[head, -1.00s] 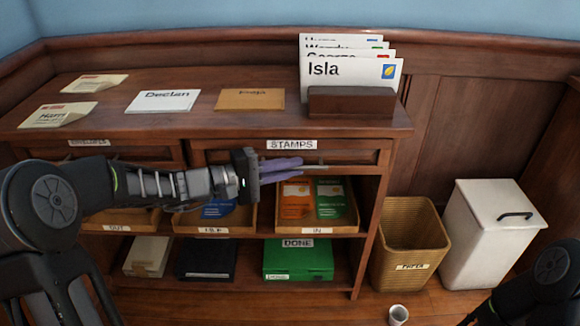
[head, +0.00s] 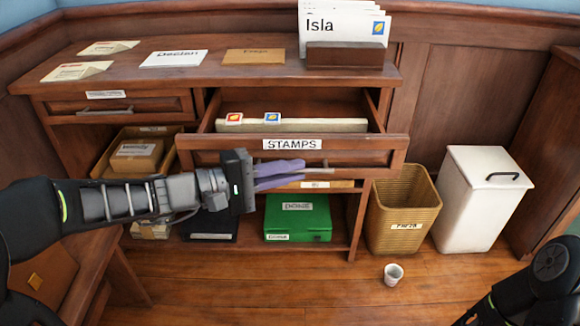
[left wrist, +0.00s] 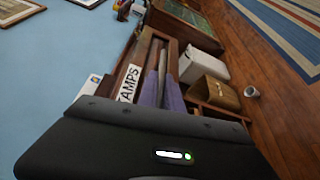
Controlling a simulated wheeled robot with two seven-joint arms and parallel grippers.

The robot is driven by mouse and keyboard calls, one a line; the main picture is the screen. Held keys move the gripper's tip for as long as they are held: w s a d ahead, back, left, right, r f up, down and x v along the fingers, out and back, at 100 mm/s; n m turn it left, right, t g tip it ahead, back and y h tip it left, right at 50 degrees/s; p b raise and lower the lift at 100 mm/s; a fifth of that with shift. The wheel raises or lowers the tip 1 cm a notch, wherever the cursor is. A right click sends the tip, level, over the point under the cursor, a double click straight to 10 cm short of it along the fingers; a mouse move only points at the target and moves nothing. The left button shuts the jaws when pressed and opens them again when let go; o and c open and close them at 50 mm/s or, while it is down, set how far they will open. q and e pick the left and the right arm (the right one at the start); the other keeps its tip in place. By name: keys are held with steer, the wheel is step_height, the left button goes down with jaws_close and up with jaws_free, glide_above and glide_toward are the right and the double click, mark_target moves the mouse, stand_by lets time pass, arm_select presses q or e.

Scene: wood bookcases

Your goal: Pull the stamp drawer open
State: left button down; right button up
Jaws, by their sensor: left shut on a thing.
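The stamp drawer (head: 191,152), labelled STAMPS, stands pulled well out from the bookcase. Inside it a pale divider and two stamps, one red (head: 234,118) and one blue (head: 272,117), show near the left. My left gripper (head: 302,172) is at the drawer front, its purple fingers shut on the metal handle (head: 322,170). In the left wrist view the STAMPS label (left wrist: 130,83) lies beside the fingers (left wrist: 160,88). My right arm shows only in part at the lower right; its gripper is out of view.
Envelopes and a letter rack (head: 350,56) stand on the top. Below are a green box (head: 297,215) and a tray with a parcel (head: 136,155). A wicker bin (head: 403,212), a white bin (head: 484,200) and a cup (head: 393,272) stand on the floor at right.

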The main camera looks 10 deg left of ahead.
arm_select(q)
steer(key=shift+s+d, duration=0.1)
steer(key=shift+s, duration=0.4)
steer(key=c, duration=1.5)
jaws_free()
steer(key=p+v, duration=0.1)
steer(key=v, duration=0.6)
steer(key=shift+s+a+p, duration=0.25)
steer(key=shift+a+p, duration=0.05)
steer(key=shift+p, duration=0.05)
